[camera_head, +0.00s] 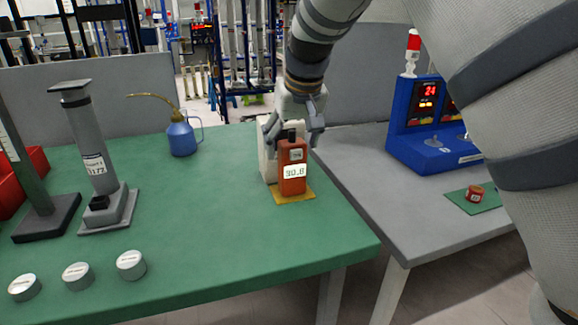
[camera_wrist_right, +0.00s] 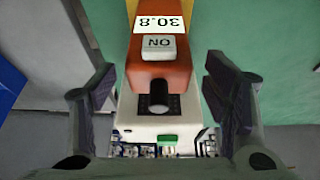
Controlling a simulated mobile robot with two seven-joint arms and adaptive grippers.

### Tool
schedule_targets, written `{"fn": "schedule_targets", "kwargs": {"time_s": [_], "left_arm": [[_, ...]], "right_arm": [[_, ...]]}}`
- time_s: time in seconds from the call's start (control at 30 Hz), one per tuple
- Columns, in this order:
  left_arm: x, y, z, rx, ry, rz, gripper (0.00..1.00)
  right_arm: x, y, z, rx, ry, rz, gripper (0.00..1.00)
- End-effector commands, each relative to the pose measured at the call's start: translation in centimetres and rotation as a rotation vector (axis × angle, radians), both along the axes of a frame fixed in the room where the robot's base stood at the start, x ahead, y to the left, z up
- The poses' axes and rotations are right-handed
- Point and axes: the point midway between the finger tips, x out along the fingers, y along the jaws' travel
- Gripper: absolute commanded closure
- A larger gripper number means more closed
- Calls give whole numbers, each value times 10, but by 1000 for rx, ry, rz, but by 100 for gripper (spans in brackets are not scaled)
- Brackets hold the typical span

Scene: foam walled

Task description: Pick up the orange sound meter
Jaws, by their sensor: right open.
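The orange sound meter (camera_head: 292,165) stands upright on a yellow pad near the right end of the green table. It has a dark tip on top and a label reading 30.8. My right gripper (camera_head: 291,128) is above and around its top, with fingers apart on either side. In the right wrist view the meter (camera_wrist_right: 160,75) shows between the open fingers of the gripper (camera_wrist_right: 165,95), with clear gaps on both sides. My left gripper is not in view.
A white block (camera_head: 267,160) stands right behind the meter. A blue oil can (camera_head: 181,138), a grey column device (camera_head: 92,150) and several round tins (camera_head: 131,264) are on the green table (camera_head: 215,215). A blue display unit (camera_head: 425,130) stands on the grey table (camera_head: 380,185).

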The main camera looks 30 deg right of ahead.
Motion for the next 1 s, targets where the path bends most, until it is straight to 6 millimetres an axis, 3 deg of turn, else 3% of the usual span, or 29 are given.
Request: {"fn": "schedule_targets", "kwargs": {"time_s": [0.13, 0.3, 0.5, 0.57, 0.77, 0.8, 1.0], "left_arm": [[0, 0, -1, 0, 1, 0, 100], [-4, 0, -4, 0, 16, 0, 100], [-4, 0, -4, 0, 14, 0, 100], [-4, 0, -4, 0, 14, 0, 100], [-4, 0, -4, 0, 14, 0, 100], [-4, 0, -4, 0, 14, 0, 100], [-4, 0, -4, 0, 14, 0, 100]], "right_arm": [[4, -2, -14, 0, 0, 0, 30], [14, -5, -47, 0, 2, 0, 30], [16, -5, -49, 0, -5, -1, 30], [16, -5, -48, 0, -5, -1, 39], [16, -5, -48, 0, -5, 0, 84], [16, -5, -48, 0, -5, 0, 88], [16, -5, -48, 0, -5, 0, 88]]}}
